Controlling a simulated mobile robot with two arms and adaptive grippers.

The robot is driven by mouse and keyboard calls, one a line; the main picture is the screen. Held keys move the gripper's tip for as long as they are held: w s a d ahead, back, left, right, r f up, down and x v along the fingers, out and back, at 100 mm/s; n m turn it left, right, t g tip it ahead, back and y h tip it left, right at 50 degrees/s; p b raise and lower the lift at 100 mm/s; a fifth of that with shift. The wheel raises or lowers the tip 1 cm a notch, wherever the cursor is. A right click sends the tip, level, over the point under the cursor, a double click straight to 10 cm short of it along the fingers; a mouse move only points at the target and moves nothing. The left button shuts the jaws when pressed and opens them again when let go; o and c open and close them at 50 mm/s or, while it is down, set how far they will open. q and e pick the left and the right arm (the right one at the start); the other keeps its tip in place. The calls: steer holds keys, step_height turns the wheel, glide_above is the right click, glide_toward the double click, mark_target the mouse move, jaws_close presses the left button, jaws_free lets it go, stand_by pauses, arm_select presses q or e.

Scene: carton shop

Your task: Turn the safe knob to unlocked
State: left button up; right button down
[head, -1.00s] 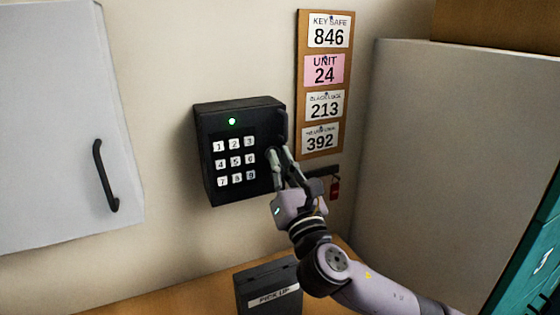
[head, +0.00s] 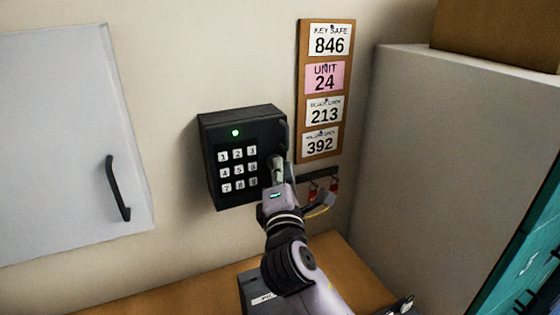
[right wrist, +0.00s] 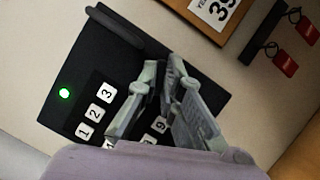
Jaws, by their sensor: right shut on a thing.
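The black key safe (head: 213,165) is fixed to the wall, with a numbered keypad (head: 238,169) and a lit green light (head: 235,133). It also fills much of the right wrist view (right wrist: 75,75). A dark bar handle (right wrist: 125,28) runs along one edge of its door. My right gripper (head: 277,163) is at the lower right of the safe's front, right of the keypad. Its fingers (right wrist: 163,72) are closed together on the knob, which they hide, so its turn position cannot be read. My left gripper is out of view.
A board of number cards (head: 324,92) hangs right of the safe. Below it is a rack (head: 318,176) with red-tagged keys. A grey cabinet (head: 425,140) stands at right, and a white door with a black handle (head: 118,188) at left. A dark box sits below my arm.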

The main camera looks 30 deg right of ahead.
steer(key=m+g+p, duration=0.1)
steer(key=m+p, duration=0.2)
steer(key=m, duration=0.1)
steer(key=shift+g, duration=0.4)
stand_by(0.4)
steer(key=c, duration=1.7)
jaws_free()
steer(key=v, duration=1.2)
